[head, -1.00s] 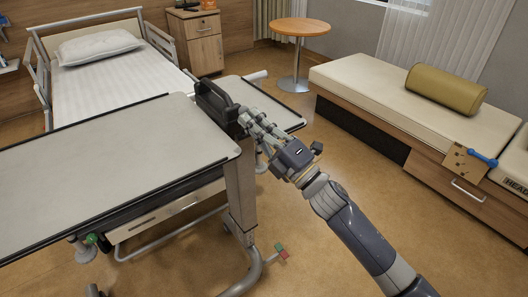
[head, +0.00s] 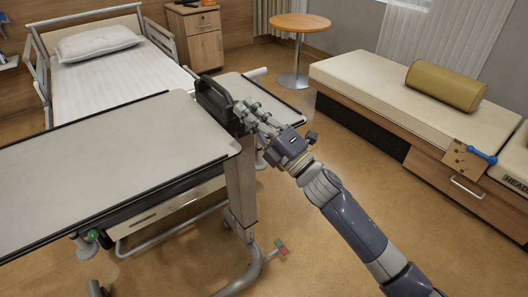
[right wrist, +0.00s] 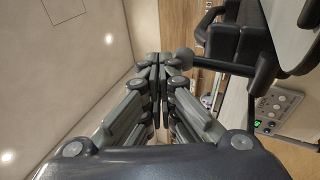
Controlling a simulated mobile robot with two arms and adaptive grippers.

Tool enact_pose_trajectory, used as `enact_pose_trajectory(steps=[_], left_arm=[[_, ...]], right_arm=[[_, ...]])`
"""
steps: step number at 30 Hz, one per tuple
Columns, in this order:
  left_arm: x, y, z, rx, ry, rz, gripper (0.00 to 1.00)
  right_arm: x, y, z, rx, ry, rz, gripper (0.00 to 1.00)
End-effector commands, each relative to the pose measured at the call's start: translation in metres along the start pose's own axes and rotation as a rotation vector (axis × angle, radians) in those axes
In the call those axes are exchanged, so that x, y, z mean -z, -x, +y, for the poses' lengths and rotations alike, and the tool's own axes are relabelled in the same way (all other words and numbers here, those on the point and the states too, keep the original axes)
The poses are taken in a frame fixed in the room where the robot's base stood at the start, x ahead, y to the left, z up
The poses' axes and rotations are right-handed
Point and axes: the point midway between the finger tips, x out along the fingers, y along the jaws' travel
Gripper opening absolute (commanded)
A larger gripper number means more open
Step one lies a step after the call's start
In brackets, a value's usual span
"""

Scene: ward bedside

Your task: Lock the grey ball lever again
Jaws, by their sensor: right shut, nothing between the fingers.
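The grey ball lever (right wrist: 184,57) shows in the right wrist view as a dark round knob on a short bar that runs right to a dark mount. My right gripper (right wrist: 158,62) is shut and empty, with its fingertips close beside the knob; I cannot tell if they touch. In the head view my right gripper (head: 243,108) is at the right end of the overbed table (head: 110,145), beside a black handle-like part (head: 212,100). The lever cannot be made out in the head view. My left gripper is not in view.
The bed (head: 110,80) stands behind the table. A green knob (head: 92,236) is under the table's front edge, and red and green pedals (head: 281,247) are near the floor. A bench with a bolster (head: 446,87) is at right. The floor between is clear.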

Motion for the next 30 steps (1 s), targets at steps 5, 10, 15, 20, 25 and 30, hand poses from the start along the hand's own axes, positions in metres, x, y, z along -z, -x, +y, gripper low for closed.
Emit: enact_pose_trajectory(steps=[5,10,15,20,25,30], left_arm=[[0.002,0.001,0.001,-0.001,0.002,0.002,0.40],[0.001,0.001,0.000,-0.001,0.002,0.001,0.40],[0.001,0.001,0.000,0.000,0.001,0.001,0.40],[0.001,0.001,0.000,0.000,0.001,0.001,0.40],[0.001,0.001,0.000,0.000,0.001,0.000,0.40],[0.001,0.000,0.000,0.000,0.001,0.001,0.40]], right_arm=[[0.000,0.007,-0.001,0.001,0.000,-0.001,0.00],[-0.001,0.037,-0.002,0.004,0.000,-0.002,0.00],[0.000,0.074,-0.002,0.004,-0.001,-0.002,0.00],[0.000,0.102,-0.001,0.003,-0.001,-0.002,0.00],[0.000,0.117,0.000,0.001,-0.001,-0.001,0.00],[0.000,0.120,0.000,0.000,0.000,0.000,0.00]])
